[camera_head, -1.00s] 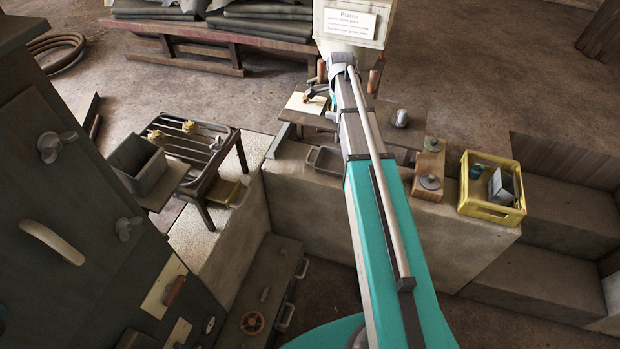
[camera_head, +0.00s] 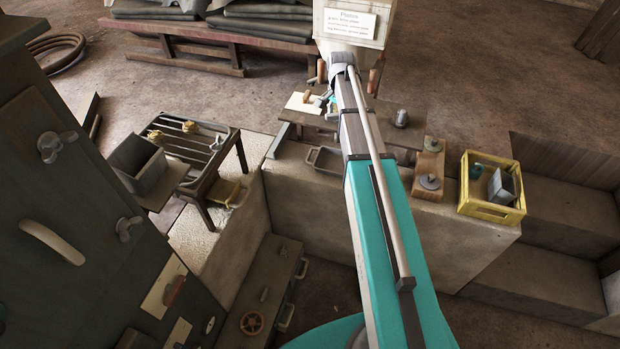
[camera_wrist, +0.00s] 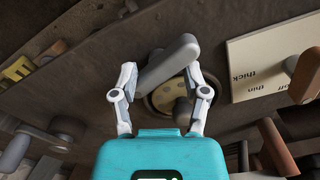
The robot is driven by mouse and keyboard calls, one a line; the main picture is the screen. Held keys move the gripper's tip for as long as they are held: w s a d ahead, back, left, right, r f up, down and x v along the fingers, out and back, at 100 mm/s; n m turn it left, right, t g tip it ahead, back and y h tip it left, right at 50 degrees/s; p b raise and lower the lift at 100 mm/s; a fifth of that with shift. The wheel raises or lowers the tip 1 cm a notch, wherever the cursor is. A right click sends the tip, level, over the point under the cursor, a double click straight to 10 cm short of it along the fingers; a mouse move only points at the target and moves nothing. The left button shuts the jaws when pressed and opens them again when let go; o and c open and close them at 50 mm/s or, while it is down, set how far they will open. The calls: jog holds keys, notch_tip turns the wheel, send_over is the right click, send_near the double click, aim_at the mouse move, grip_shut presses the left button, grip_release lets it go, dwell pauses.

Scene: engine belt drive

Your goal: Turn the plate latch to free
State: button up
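In the wrist view a thick grey lever (camera_wrist: 168,62) sits on a round brass-coloured disc (camera_wrist: 170,95) set in a dark board; it looks like the plate latch. The lever slants up to the right. My gripper (camera_wrist: 164,75) is open, with its two fingers apart on either side of the lever and disc. I cannot tell whether either finger touches the lever. In the head view my gripper (camera_head: 328,101) is small and partly hidden by my arm, and the lever cannot be made out.
A pale card (camera_wrist: 270,65) marked "thick", "off" and "thin" with a brown handle (camera_wrist: 305,76) lies right of the lever in the wrist view. A sign reading "Plates" (camera_head: 346,22) stands behind. A yellow crate (camera_head: 491,212) and a metal-topped wooden block (camera_head: 429,170) stand to the right.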

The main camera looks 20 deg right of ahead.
aim_at(337, 114)
jog(key=n, duration=0.4)
jog(key=shift+n, duration=0.3)
notch_tip(337, 114, up, 14)
jog(key=p, duration=1.4)
jog(key=s+a+f+n+b, duration=0.2)
jog(key=s+a+f+b, duration=0.2)
jog(key=s, duration=0.4)
jog(key=s+a+f+n+b, duration=0.2)
jog(key=s+a+f+b, duration=0.2)
jog(key=s+a, duration=0.3)
jog(key=s+a+f+n+b, duration=0.2)
jog(key=s+a+f+b, duration=0.3)
jog(key=s, duration=0.5)
jog(key=shift+s+a+n, duration=0.2)
jog(key=shift+n, duration=0.2)
